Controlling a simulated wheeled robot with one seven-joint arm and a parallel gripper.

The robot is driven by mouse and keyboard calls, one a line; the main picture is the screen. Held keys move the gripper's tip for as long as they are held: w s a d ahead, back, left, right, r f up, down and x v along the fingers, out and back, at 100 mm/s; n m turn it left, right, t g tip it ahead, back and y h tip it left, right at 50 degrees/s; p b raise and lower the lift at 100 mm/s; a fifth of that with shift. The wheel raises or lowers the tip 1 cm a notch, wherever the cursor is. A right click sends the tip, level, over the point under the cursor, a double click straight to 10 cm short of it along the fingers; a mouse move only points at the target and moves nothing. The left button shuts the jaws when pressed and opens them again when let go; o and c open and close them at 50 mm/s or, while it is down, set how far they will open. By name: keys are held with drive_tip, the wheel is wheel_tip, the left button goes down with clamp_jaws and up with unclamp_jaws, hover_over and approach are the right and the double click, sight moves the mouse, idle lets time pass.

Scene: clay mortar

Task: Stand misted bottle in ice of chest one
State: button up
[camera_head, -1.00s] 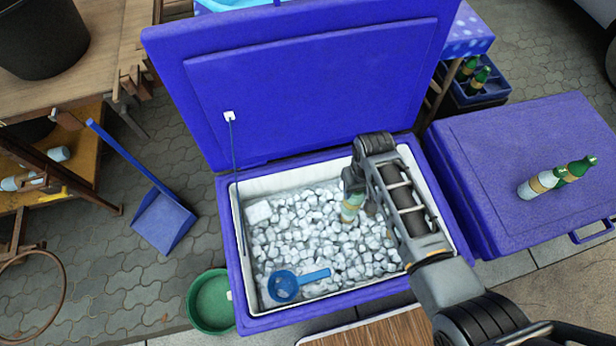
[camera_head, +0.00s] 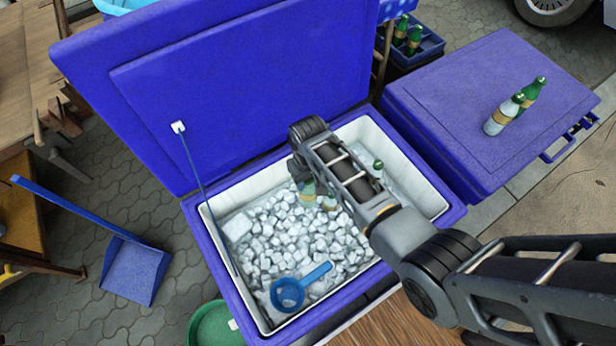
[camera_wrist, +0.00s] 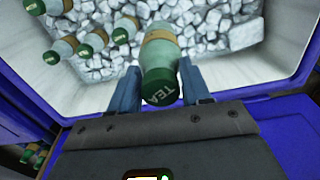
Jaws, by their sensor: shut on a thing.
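Chest one (camera_head: 222,280) is blue with a white lining and its lid up, filled with ice cubes (camera_head: 290,235). My gripper (camera_wrist: 158,82) is over the ice and shut on a pale, cloudy green bottle (camera_wrist: 160,52) with a tan label and a dark green cap marked TEA. The bottle is roughly upright, its cap towards the wrist camera. Its lower end is at or in the ice; how deep I cannot tell. In the head view, the bottle (camera_head: 306,193) is partly hidden by my arm. Several other green-capped bottles (camera_wrist: 62,48) stand in the ice to the left in the wrist view.
A blue scoop (camera_head: 290,292) lies on the ice near the front. A closed blue chest (camera_head: 440,95) to the right bears two bottles (camera_head: 502,116). A blue crate with bottles (camera_head: 425,50) is behind it. A dustpan (camera_head: 135,270) and green tub (camera_head: 212,325) are at left.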

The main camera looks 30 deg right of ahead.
wheel_tip(320, 180, down, 10)
drive_tip(key=b, duration=0.8)
drive_tip(key=shift+r+b, duration=0.15)
drive_tip(key=shift+b, duration=0.25)
wheel_tip(320, 180, down, 9)
drive_tip(key=b, duration=0.7)
drive_tip(key=shift+f, duration=0.7)
drive_tip(key=o, duration=1.6)
drive_tip(key=shift+c, duration=0.2)
drive_tip(key=shift+r, duration=0.15)
wheel_tip(320, 180, up, 27)
drive_tip(key=p, duration=2.5)
drive_tip(key=shift+p, duration=0.4)
